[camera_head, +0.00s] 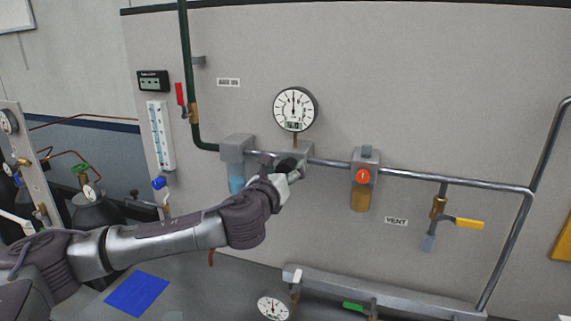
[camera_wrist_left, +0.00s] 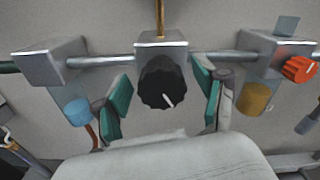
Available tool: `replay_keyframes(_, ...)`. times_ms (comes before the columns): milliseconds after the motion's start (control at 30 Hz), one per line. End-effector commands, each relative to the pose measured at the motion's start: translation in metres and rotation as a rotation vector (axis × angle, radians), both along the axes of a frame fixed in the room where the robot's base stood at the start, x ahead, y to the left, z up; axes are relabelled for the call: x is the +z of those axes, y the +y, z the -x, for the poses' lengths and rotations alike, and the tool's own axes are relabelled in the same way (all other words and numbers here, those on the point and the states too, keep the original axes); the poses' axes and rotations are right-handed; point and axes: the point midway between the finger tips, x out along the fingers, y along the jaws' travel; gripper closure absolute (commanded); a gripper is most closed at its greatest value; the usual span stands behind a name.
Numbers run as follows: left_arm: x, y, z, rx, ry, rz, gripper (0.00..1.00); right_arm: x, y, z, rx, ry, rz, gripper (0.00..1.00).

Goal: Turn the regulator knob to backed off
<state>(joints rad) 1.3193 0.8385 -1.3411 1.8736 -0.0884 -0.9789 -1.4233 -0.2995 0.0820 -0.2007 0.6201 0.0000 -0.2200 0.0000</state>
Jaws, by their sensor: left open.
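The regulator knob (camera_wrist_left: 163,84) is black and ribbed with a white pointer line, pointing down and slightly right in the left wrist view. It sits on the front of a grey regulator block (camera_wrist_left: 161,47). My left gripper (camera_wrist_left: 163,98) is open, with one green-padded finger on each side of the knob and a visible gap on both sides. In the head view my left gripper (camera_head: 286,176) is in front of the block and largely hides the knob (camera_head: 287,164). A round white gauge (camera_head: 295,108) stands above the block, its needle pointing about straight up. My right gripper is not seen.
A grey filter block with a blue bowl (camera_head: 236,184) is left of the regulator. A block with an orange knob (camera_head: 362,176) and amber bowl is right. Farther right is a yellow-handled vent valve (camera_head: 468,223). A metal pipe (camera_head: 447,179) runs along the panel.

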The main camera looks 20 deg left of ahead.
Motion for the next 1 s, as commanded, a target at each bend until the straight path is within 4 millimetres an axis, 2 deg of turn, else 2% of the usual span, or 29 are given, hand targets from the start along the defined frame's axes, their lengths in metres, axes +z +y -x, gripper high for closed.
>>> replay_keyframes(367, -0.0002, -0.0003, -0.0059, -0.001, 0.000, 0.001, 0.29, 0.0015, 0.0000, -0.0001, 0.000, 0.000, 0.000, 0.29)
replay_keyframes(733, -0.0002, 0.0000, -0.0058, 0.000, 0.000, 0.001, 0.89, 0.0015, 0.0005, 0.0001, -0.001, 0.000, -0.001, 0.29)
replay_keyframes(1000, -0.0015, 0.0000, -0.0057, 0.000, 0.003, 0.032, 0.89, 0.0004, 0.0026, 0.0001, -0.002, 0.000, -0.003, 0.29)
